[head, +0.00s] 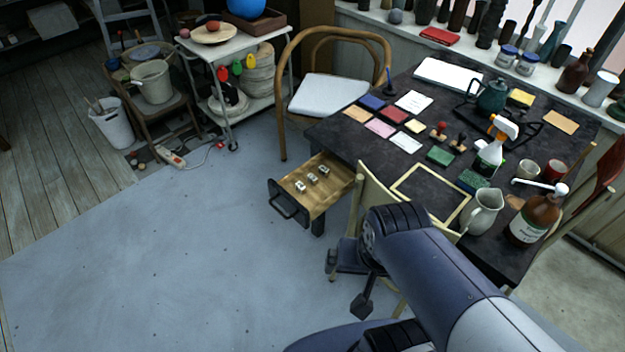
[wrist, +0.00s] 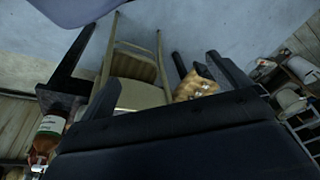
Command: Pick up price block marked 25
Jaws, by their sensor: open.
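Three small pale price blocks lie in a row in the open wooden drawer (head: 328,193): a near-left block (head: 300,186), a middle block (head: 312,177) and a far-right block (head: 323,169). Their numbers are too small to read, so I cannot tell which is marked 25. In the wrist view the blocks are small pale spots in the drawer (wrist: 183,92), partly cut off by my dark gripper body. My gripper (wrist: 150,45) is open with nothing between its fingers. In the head view it hangs low, in front and to the right of the drawer, apart from the blocks.
The drawer's dark front with its handle (head: 287,207) faces the clear blue-grey floor (head: 150,260). A wooden chair (head: 372,190) stands right of the drawer, close to my arm. The dark table (head: 330,133) above holds coloured pads, stamps, a spray bottle (head: 492,150) and jugs.

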